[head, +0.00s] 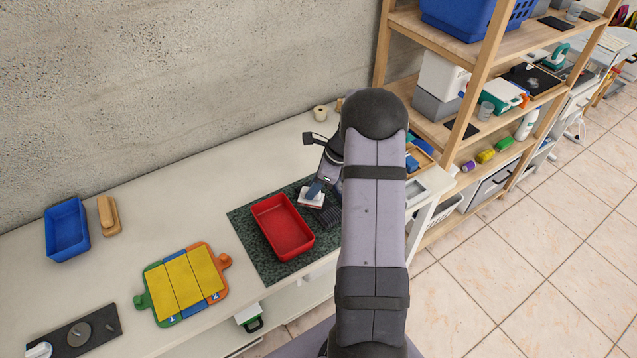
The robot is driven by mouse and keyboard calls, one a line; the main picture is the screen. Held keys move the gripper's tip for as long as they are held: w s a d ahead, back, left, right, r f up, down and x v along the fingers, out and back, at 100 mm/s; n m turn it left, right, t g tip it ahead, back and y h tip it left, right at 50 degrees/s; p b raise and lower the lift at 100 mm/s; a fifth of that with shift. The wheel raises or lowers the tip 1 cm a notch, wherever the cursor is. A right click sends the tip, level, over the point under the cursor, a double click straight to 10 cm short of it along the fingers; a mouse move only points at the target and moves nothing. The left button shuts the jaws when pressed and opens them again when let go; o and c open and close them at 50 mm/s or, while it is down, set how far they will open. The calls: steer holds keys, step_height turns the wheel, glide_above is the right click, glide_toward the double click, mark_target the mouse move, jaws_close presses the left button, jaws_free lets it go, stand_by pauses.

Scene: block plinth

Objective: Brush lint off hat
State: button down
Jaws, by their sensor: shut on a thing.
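My gripper (321,181) is at the right part of a dark green speckled mat (243,222). It is shut on a small brush-like thing (311,198) with a blue upper part and a white and red lower part. This thing is low over the mat, just right of a red tray (284,227); I cannot tell whether it touches the mat. A dark ribbed item (329,215) lies beside it, partly hidden by my arm. I see no clear hat or lint; my arm hides part of the counter.
The red tray looks empty. To the left are a yellow-slatted board (183,283), a blue tray (67,229), a tan brush-like block (108,214) and a dark panel (75,334). A wooden shelf (480,80) stands at right.

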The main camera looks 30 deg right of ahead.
steer(key=shift+s+a, duration=0.1)
steer(key=shift+a, duration=0.75)
step_height(320, 180, up, 8)
steer(key=p, duration=0.7)
steer(key=shift+d, duration=0.15)
